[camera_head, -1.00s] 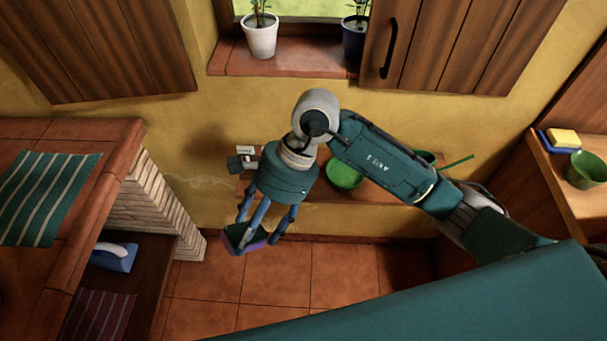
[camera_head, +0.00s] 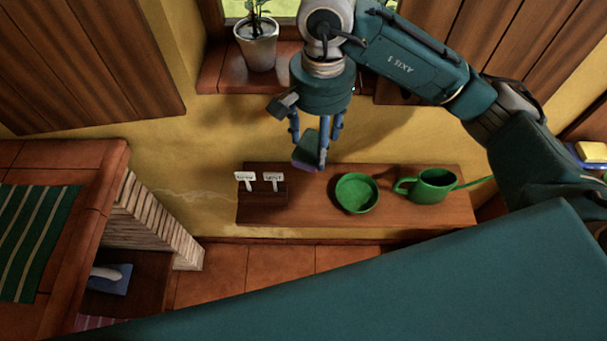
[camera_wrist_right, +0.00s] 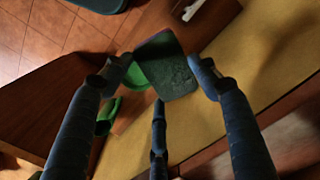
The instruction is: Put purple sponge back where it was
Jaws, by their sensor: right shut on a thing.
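The purple sponge (camera_head: 308,154), with a dark green scouring face, hangs tilted in my right gripper (camera_head: 317,150). In the right wrist view my right gripper (camera_wrist_right: 160,82) has its fingers around the sponge (camera_wrist_right: 168,72), with the green face toward the camera. The gripper holds it in the air, in the picture just above the wooden wall shelf (camera_head: 425,214). My left gripper is out of view.
A potted plant (camera_head: 257,45) stands on the windowsill. Blue and yellow sponges (camera_head: 592,152) lie at the far right. A brick counter (camera_head: 85,215) is at the left.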

